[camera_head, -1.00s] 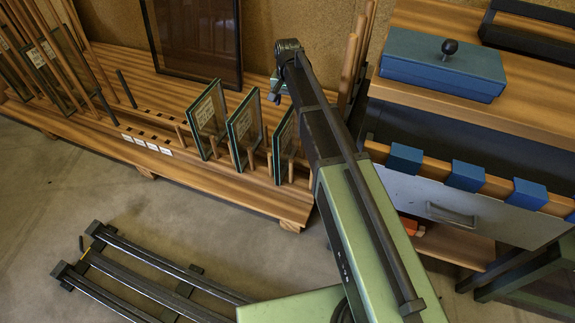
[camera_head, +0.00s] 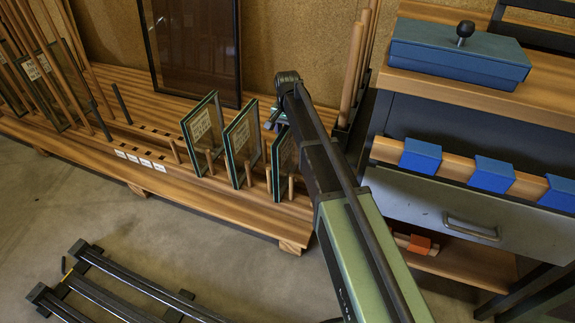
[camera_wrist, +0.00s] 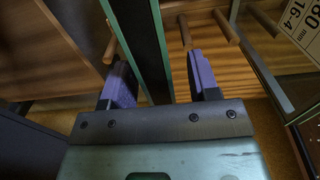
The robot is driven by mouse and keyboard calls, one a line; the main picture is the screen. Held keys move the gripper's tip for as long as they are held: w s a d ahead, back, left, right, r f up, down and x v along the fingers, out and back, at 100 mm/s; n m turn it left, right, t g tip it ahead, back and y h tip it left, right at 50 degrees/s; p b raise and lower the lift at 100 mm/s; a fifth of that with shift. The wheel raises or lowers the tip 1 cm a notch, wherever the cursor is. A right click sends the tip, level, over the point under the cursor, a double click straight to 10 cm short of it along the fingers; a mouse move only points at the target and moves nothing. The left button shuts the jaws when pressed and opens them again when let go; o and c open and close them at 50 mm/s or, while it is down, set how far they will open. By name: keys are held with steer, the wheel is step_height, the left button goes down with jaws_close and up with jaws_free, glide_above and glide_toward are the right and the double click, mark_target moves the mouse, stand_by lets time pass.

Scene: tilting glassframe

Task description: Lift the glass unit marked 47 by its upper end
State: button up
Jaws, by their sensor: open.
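Three glass units stand upright in a row between wooden pegs on the slatted rack in the head view: a left one (camera_head: 203,127), a middle one (camera_head: 242,143) and a right one (camera_head: 284,163), partly hidden by my arm. The number 47 cannot be read on any of them. My gripper (camera_head: 274,118) is at the upper end of the right unit. In the wrist view my gripper (camera_wrist: 158,64) is open, with a purple-padded finger on either side of a glass unit seen edge-on (camera_wrist: 150,40). Gaps show between the pads and the glass; contact is not visible.
In the wrist view, a neighbouring glass unit with a printed label (camera_wrist: 303,28) stands close on the right, and wooden pegs (camera_wrist: 227,27) stand nearby. A workbench with a drawer (camera_head: 440,210) stands right of my arm. A dark framed pane (camera_head: 190,50) leans behind the rack.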

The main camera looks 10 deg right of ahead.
steer(key=shift+f, duration=0.45)
jaws_close()
stand_by(1.1)
